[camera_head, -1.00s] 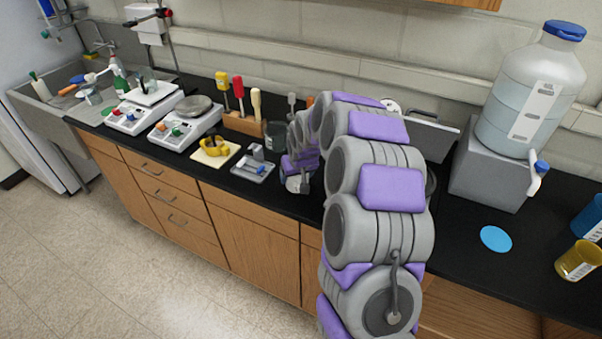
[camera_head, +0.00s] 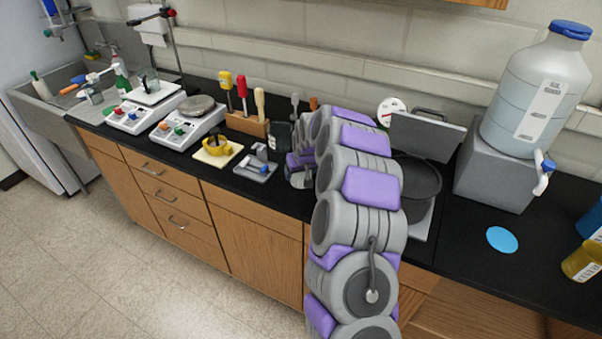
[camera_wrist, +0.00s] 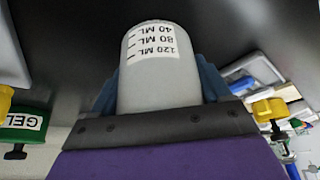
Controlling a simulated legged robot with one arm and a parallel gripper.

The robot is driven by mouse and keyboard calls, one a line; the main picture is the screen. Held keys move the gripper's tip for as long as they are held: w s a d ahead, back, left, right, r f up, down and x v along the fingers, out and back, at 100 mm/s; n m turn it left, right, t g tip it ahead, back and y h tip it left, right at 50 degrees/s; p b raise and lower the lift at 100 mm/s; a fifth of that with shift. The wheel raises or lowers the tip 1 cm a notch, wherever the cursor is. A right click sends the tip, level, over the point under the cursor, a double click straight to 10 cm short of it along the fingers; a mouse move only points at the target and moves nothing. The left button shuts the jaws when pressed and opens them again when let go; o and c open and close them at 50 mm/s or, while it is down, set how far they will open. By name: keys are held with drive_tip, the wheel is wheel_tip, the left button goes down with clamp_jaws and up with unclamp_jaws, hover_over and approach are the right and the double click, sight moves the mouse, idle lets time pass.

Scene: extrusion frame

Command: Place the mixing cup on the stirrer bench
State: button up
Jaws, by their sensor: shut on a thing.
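The mixing cup (camera_wrist: 150,85) is pale and translucent, with a white label reading 40, 80 and 120 ML upside down in the wrist view. My gripper (camera_wrist: 160,90) is shut on it, with blue fingers at both sides. In the head view my arm hides most of the gripper end, low over the counter. I cannot tell for sure which thing is the stirrer bench. Two white devices with coloured knobs stand at left: one (camera_head: 143,112) carries a clear beaker, the other (camera_head: 187,131) has a bare round grey plate.
A yellow item on a cream board (camera_head: 217,152) and a small grey tray (camera_head: 257,168) lie left of my arm. A wooden block (camera_head: 246,124) holds handled tools. A dark pot (camera_head: 415,185), a blue disc (camera_head: 502,240) and a large jug (camera_head: 537,85) are at right.

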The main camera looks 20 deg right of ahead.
drive_tip(key=shift+a+r, duration=0.1)
drive_tip(key=shift+a, duration=0.1)
drive_tip(key=shift+d, duration=0.1)
drive_tip(key=o, duration=0.6)
drive_tip(key=shift+d+f, duration=0.2)
drive_tip(key=o, duration=0.4)
drive_tip(key=shift+d, duration=0.35)
drive_tip(key=shift+a+r, duration=0.15)
drive_tip(key=shift+a, duration=0.25)
drive_tip(key=shift+a+r, duration=0.1)
drive_tip(key=shift+r, duration=0.1)
drive_tip(key=d+p+v, duration=0.1)
drive_tip(key=p+v, duration=0.1)
drive_tip(key=v, duration=0.9)
drive_tip(key=s+a+r+n+g+y, duration=0.1)
drive_tip(key=s+a+r, duration=0.4)
drive_tip(key=s+a, duration=0.4)
drive_tip(key=s+a+g, duration=0.2)
drive_tip(key=s+a, duration=0.1)
drive_tip(key=s, duration=0.9)
drive_tip(key=s+a+r+g, duration=0.1)
drive_tip(key=s+a, duration=0.3)
drive_tip(key=s, duration=0.9)
drive_tip(key=s+a+g, duration=0.2)
drive_tip(key=s+a, duration=0.1)
drive_tip(key=s, duration=0.9)
drive_tip(key=shift+s+a+r+g, duration=0.15)
drive_tip(key=shift+a+r+g, duration=0.05)
drive_tip(key=shift+r+g, duration=0.15)
